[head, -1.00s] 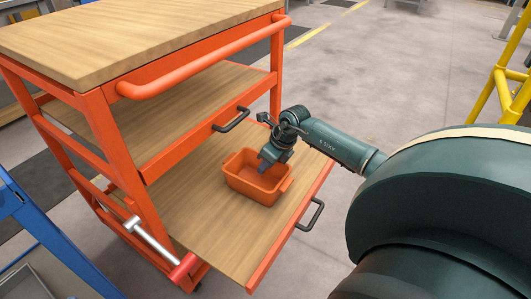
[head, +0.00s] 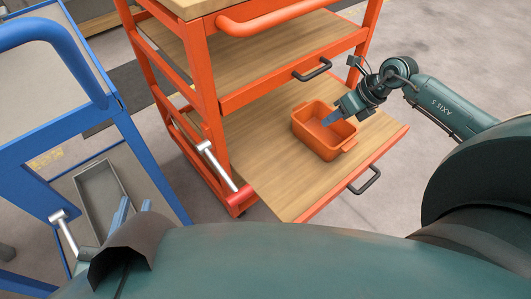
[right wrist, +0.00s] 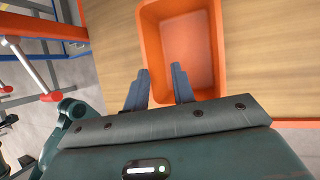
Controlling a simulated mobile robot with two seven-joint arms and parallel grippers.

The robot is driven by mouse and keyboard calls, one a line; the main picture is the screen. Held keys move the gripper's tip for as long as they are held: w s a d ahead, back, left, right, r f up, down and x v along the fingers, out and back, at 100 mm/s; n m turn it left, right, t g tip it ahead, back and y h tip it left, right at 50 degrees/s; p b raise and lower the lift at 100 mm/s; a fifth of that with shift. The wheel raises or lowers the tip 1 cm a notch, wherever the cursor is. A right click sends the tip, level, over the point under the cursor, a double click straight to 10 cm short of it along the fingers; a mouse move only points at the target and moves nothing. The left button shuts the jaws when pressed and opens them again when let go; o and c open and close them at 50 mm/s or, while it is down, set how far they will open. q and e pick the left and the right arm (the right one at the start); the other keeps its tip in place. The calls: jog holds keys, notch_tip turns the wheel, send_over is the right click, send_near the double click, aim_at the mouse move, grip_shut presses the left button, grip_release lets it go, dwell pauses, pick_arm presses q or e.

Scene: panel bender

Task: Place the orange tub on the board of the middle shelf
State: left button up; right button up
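The orange tub (head: 322,146) stands upright on the pulled-out lower board (head: 270,180) of the orange cart. The middle shelf's board (head: 285,52) is above it and bare where visible. My right gripper (head: 328,119) is at the tub's rim. In the right wrist view its two fingers (right wrist: 160,68) are apart, one over the tub's inside (right wrist: 188,50) and one by its left rim. I cannot tell whether they touch the wall. My left gripper (head: 136,198) is low at the left, fingers apart with nothing between them.
A black handle (head: 312,69) is on the middle shelf's front edge, another (head: 366,181) on the lower board's. The cart's wooden top (head: 190,7) overhangs the shelves. A blue cart (head: 130,135) with a grey tray (head: 100,195) stands at left. Lower board is free around the tub.

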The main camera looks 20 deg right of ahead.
jog(key=s+a+r+m+t+y, duration=0.1)
jog(key=s+a+r+m+y, duration=0.1)
jog(key=a, duration=0.6)
jog(key=s+a+r+m+t+y, duration=0.2)
jog(key=s+a+m+y, duration=0.2)
jog(key=a, duration=0.5)
jog(key=s+a+r+m+t+y, duration=0.2)
jog(key=s+a+m+y, duration=0.2)
jog(key=a, duration=0.5)
jog(key=shift+y, duration=0.8)
jog(key=s+r+m+t+h, duration=0.1)
jog(key=m+t+h, duration=0.1)
jog(key=m, duration=0.5)
jog(key=s+r+m+t+h, duration=0.1)
jog(key=m+t+h, duration=0.2)
jog(key=m, duration=0.4)
jog(key=s+r+m+t+h, duration=0.1)
jog(key=m+t+h, duration=0.2)
jog(key=m, duration=0.4)
jog(key=shift+a+m, duration=0.35)
jog(key=shift+m, duration=0.05)
jog(key=shift+w+r, duration=0.1)
